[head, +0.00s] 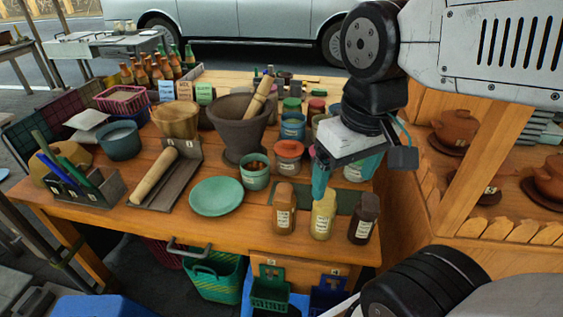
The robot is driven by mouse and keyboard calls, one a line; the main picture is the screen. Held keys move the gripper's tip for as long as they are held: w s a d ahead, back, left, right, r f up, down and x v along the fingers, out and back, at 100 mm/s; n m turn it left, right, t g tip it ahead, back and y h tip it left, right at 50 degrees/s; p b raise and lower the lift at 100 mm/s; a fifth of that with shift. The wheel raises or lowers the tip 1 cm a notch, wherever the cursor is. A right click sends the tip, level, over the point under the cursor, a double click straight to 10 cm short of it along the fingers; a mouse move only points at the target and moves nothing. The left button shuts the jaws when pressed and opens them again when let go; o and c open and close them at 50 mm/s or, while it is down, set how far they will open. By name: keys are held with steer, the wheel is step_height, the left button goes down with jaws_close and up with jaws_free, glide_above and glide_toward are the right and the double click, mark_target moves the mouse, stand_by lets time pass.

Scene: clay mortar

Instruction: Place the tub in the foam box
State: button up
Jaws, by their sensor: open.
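My gripper (342,180) is open above the right part of the wooden table, with its teal fingers pointing down. One finger shows in front of the jars, and the other is partly hidden. A labelled tub (354,173) shows just behind and between the fingers, partly covered by them; I cannot tell whether they touch it. A tub with a reddish lid (289,157) stands to the left of the gripper, and a blue tub (293,126) stands behind that one. I cannot tell which tub is meant. I cannot make out a foam box for certain.
Three bottles (323,215) stand at the table's front right, close below the gripper. A mortar (241,128) with a pestle, a green plate (216,196) and a green cup (255,176) are to the left. A wooden shelf with clay pots (456,130) is at right.

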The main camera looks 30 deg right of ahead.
steer(key=o, duration=0.3)
steer(key=w+f, duration=0.1)
steer(key=w, duration=0.9)
steer(key=shift+a+f+n+t, duration=0.15)
steer(key=shift+f+n+t, duration=0.15)
steer(key=n+t, duration=0.1)
steer(key=t, duration=0.1)
glide_toward(254, 166)
steer(key=s+r, duration=0.2)
steer(key=s, duration=0.2)
steer(key=shift+t+y, duration=0.3)
steer(key=x, duration=0.9)
steer(key=shift+w+a, duration=0.15)
steer(key=shift+a, duration=0.25)
steer(key=c, duration=1.3)
steer(key=shift+o, duration=0.2)
steer(key=shift+r, duration=0.1)
